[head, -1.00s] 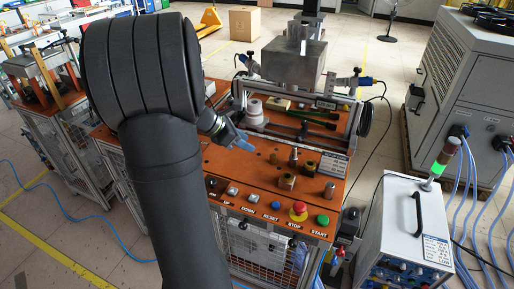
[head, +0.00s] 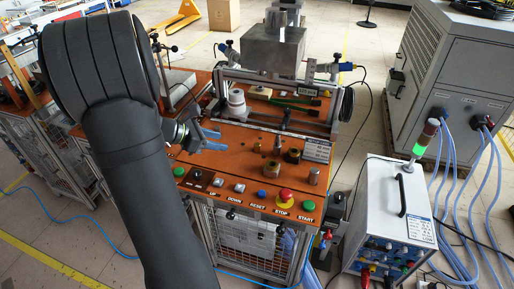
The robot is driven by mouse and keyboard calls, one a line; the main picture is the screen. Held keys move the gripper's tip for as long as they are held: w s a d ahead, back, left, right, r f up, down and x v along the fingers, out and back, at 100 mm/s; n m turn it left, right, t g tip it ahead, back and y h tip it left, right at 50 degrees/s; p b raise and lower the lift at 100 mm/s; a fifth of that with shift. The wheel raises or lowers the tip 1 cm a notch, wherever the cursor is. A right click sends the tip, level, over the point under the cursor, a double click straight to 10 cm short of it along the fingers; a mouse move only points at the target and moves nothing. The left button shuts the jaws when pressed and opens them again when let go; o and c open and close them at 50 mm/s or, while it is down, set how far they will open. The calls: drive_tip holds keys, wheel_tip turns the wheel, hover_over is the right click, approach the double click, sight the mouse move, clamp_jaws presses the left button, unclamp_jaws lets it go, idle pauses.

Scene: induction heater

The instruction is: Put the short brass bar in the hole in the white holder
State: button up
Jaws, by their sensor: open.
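The white holder (head: 236,104), a stepped round piece, stands upright on the left rear of the orange bench top. Its hole cannot be made out at this size. A small upright brass-coloured bar (head: 277,147) stands at the middle of the bench top, behind a brass hex piece (head: 272,170). A smaller piece (head: 257,147) sits to its left; I cannot tell for sure which is the short brass bar. My gripper (head: 217,141) is above the bench's left part, in front of the holder and left of the bars. Its pale blue fingers are apart and empty.
Another hex piece (head: 292,156) and a grey cylinder (head: 314,176) stand at right. Buttons, including a red stop button (head: 286,196), line the front edge. A white power unit (head: 393,215) is at right.

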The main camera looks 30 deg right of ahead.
drive_tip(key=shift+w+a+f+t+h, duration=0.1)
drive_tip(key=shift+a+f+t+h, duration=0.05)
drive_tip(key=shift+a+f+h, duration=0.4)
drive_tip(key=shift+a+f+t+h, duration=0.15)
drive_tip(key=shift+a+f+h, duration=0.2)
drive_tip(key=shift+f, duration=0.5)
approach(257, 144)
drive_tip(key=d+f, duration=0.1)
drive_tip(key=d, duration=0.1)
drive_tip(key=d+f, duration=0.2)
drive_tip(key=shift+f, duration=0.2)
drive_tip(key=x, duration=0.2)
drive_tip(key=r+x, duration=0.1)
drive_tip(key=x, duration=0.1)
drive_tip(key=shift+d, duration=0.3)
drive_tip(key=shift+d+f, duration=0.25)
drive_tip(key=shift+d, duration=0.2)
clamp_jaws()
